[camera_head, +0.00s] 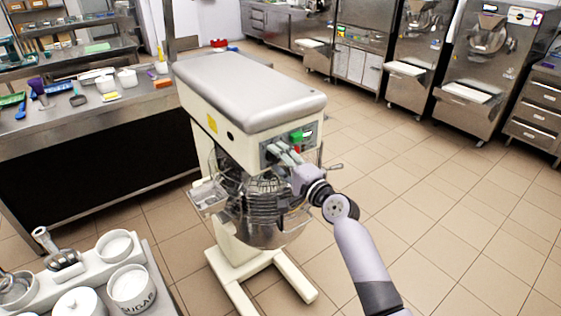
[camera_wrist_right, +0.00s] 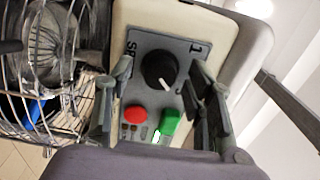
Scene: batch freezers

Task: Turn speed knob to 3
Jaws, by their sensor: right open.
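The speed knob (camera_wrist_right: 158,68) is a round black dial with a white pointer mark, on the grey control panel (camera_wrist_right: 180,47) of the cream stand mixer (camera_head: 245,90). In the wrist view the pointer is toward the lower right. A "1" and part of a speed label show on the panel; no 3 can be read. My right gripper (camera_head: 283,153) is at the mixer's panel, its fingers open on either side of the knob in the wrist view. Contact cannot be told. In the head view the gripper hides the knob. My left gripper is not in view.
A red button (camera_wrist_right: 134,114) and a green switch (camera_wrist_right: 169,124) sit close to the knob. The mixer's wire guard (camera_head: 235,180) and bowl (camera_head: 270,232) are below the panel. A steel counter (camera_head: 130,105) stands left. The tiled floor at right is clear.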

